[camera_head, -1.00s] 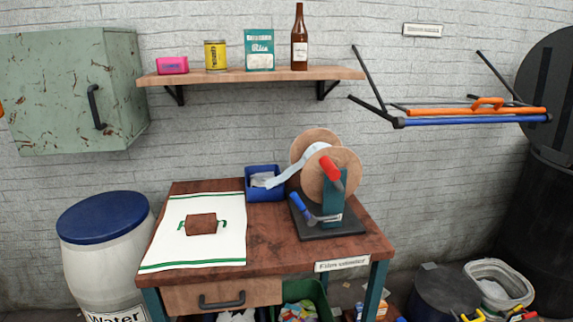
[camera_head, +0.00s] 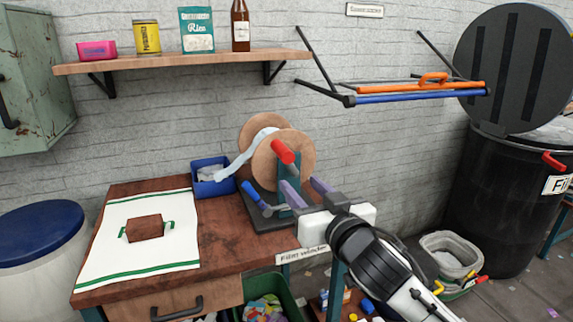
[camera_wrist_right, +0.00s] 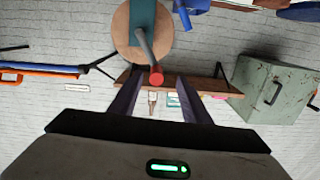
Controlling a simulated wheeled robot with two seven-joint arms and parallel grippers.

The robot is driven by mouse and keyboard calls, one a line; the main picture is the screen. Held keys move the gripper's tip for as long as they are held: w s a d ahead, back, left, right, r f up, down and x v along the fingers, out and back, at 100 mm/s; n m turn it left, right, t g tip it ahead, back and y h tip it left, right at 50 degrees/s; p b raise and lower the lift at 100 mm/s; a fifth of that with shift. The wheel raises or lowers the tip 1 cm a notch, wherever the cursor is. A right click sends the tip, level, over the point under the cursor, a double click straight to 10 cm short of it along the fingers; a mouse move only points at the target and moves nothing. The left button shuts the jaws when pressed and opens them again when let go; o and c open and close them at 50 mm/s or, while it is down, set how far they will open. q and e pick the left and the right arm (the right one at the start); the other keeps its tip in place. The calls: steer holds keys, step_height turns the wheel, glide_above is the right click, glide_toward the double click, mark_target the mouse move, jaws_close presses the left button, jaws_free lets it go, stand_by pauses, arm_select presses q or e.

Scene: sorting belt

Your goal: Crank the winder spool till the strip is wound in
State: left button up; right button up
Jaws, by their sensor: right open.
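The winder spool (camera_head: 262,158), with two tan discs, stands on a dark base on the bench. Its crank has a red grip (camera_head: 283,151), and a blue-handled lever (camera_head: 252,191) sits low on the stand. The pale strip (camera_head: 238,162) runs from the spool down to a blue bin (camera_head: 212,188). My right gripper (camera_head: 304,188) is open and empty in front of the spool, below the red grip in the head view. In the right wrist view, the red grip (camera_wrist_right: 156,76) appears between the open fingers (camera_wrist_right: 157,88); contact cannot be told. My left gripper is out of view.
A white cloth (camera_head: 110,250) with a brown block (camera_head: 144,228) covers the bench's left side. A shelf (camera_head: 185,61) and a folded rack (camera_head: 415,92) are on the wall above. A black barrel (camera_head: 500,205) stands at right.

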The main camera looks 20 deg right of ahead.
mark_target(291, 162)
steer(key=w, duration=0.3)
steer(key=w+r+p, duration=0.1)
steer(key=w, duration=0.3)
steer(key=w+r, duration=0.1)
steer(key=w, duration=0.2)
steer(key=shift+w+r, duration=0.15)
steer(key=shift+w, duration=0.1)
jaws_close()
